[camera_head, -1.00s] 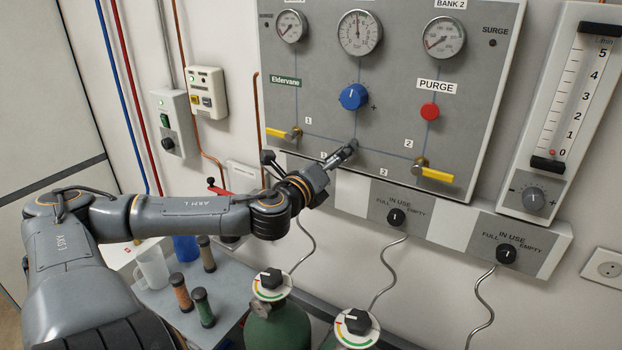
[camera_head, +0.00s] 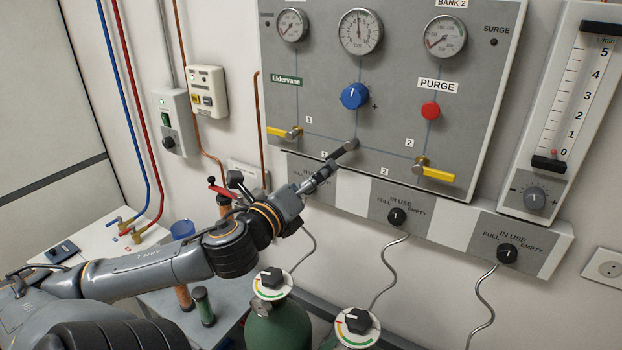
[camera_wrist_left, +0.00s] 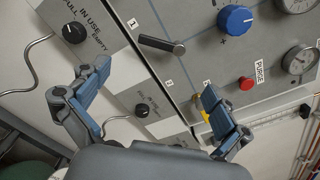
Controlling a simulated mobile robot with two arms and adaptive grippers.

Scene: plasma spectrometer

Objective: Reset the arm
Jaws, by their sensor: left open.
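My left gripper (camera_head: 318,178) reaches in from the left in the head view, just below the lower edge of the grey gas panel (camera_head: 400,110). In the wrist view its two blue-grey fingers (camera_wrist_left: 155,95) are spread wide with nothing between them. A dark changeover lever (camera_head: 346,150) is on the panel's lower middle, close beyond the fingertips in the head view. In the wrist view the lever (camera_wrist_left: 160,44) lies apart from both fingers. A yellow lever (camera_wrist_left: 206,116) is partly hidden behind one finger. My right gripper is not in view.
The panel also has a blue knob (camera_head: 354,96), a red purge button (camera_head: 430,110) and a left yellow lever (camera_head: 284,132). Green cylinders (camera_head: 275,325) stand beneath. A sample tube (camera_head: 203,306) stands on the low bench.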

